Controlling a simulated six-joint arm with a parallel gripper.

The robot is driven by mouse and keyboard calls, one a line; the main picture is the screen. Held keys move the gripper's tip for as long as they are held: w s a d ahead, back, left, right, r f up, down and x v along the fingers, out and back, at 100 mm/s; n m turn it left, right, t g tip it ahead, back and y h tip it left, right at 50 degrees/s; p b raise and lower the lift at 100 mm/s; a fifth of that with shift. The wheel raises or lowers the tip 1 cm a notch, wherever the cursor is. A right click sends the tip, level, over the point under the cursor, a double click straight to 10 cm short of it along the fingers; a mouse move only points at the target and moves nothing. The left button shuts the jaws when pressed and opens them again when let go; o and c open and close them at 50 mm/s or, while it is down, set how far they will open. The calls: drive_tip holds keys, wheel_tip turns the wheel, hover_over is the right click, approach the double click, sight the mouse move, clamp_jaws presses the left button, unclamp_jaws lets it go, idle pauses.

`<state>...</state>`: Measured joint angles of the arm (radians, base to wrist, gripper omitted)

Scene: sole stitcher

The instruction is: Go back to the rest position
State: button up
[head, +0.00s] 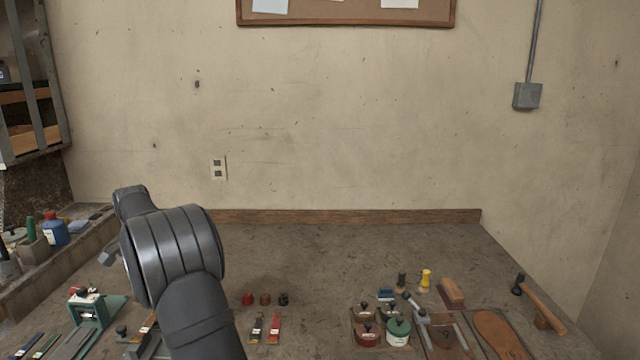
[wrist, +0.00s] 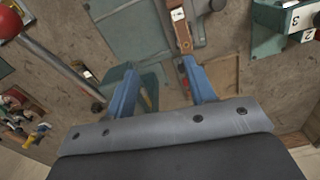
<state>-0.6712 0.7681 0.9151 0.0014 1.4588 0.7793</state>
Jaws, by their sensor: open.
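My gripper (wrist: 160,88) shows in the wrist view with its two blue fingers spread apart. Nothing is held between them. Below the fingers are a green metal machine (wrist: 125,30) and a brown strip (wrist: 180,30) with a pale tag; the gripper appears apart from them. In the head view my dark arm rises in the left foreground and bends away, and it hides most of the gripper. A green fixture (head: 92,308) stands on the bench to the left of the arm.
In the wrist view a red ball (wrist: 10,22) on a lever is at left and a green numbered block (wrist: 285,25) at right. In the head view, spools (head: 398,332), a leather sole (head: 497,335) and a hammer (head: 540,305) lie at right. The bench's back middle is clear.

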drive_tip(key=w+d+m, duration=0.1)
drive_tip(key=w+d, duration=0.7)
drive_tip(key=d, duration=0.5)
drive_tip(key=s+d+f+n, duration=0.1)
drive_tip(key=s+d+f, duration=0.3)
drive_tip(key=d, duration=0.5)
drive_tip(key=s+d+f+n, duration=0.1)
drive_tip(key=s+d+f, duration=0.1)
drive_tip(key=s+d, duration=0.55)
drive_tip(key=w+a+f, duration=0.2)
drive_tip(key=a, duration=0.1)
drive_tip(key=shift+w+f, duration=0.2)
